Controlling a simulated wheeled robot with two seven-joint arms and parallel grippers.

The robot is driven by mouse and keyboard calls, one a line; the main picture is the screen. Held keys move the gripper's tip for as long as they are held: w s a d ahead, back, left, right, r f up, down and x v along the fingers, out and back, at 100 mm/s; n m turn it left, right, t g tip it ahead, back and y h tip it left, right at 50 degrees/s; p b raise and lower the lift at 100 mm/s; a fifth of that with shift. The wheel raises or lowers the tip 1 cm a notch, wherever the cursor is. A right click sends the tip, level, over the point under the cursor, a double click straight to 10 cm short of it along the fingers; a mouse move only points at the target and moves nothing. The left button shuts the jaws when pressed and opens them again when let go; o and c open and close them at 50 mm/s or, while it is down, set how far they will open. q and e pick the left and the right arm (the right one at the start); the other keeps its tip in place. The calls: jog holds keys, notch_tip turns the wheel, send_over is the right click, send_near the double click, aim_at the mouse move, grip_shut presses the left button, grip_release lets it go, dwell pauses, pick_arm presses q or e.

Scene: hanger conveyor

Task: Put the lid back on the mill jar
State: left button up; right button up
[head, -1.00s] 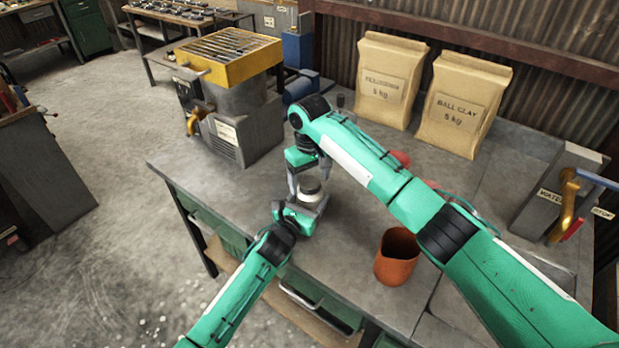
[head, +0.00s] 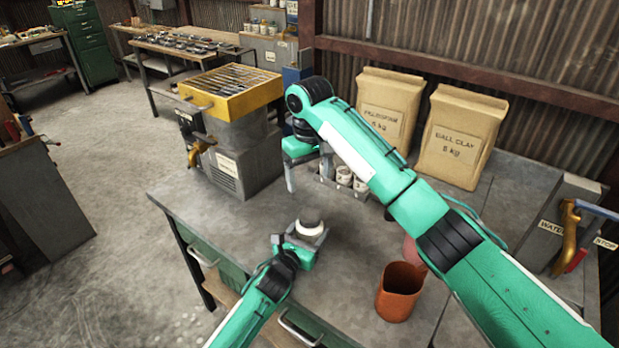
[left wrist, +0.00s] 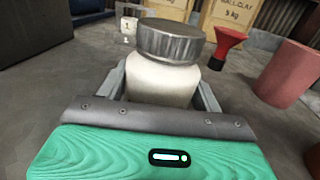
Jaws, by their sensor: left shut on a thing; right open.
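The mill jar (head: 310,234) is white and stands upright near the front of the grey bench. It also shows large in the left wrist view (left wrist: 162,85). The ridged grey metal lid (left wrist: 168,42) sits level on top of the jar; in the head view the lid (head: 310,223) is small. My left gripper (head: 302,240) is shut around the jar's body. My right gripper (head: 307,183) is open and empty, beyond the jar and apart from the lid. My right arm's links hide part of the bench behind it.
An orange jug (head: 399,297) stands right of the jar. Small white pots (head: 345,176) stand in a rack behind. A machine with a yellow tray (head: 230,88) is at back left; two clay bags (head: 460,140) stand at the back. A red funnel (left wrist: 226,48) shows in the left wrist view.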

pick_arm(q)
jog(key=o, duration=2)
jog(key=shift+c, duration=0.2)
jog(key=shift+s, duration=0.1)
jog(key=b+v, duration=0.1)
jog(key=v, duration=0.5)
jog(key=b+v, duration=0.1)
jog(key=v, duration=0.5)
jog(key=shift+s+f, duration=0.1)
jog(key=shift+f, duration=0.1)
jog(key=shift+v, duration=0.75)
jog(key=shift+r, duration=0.15)
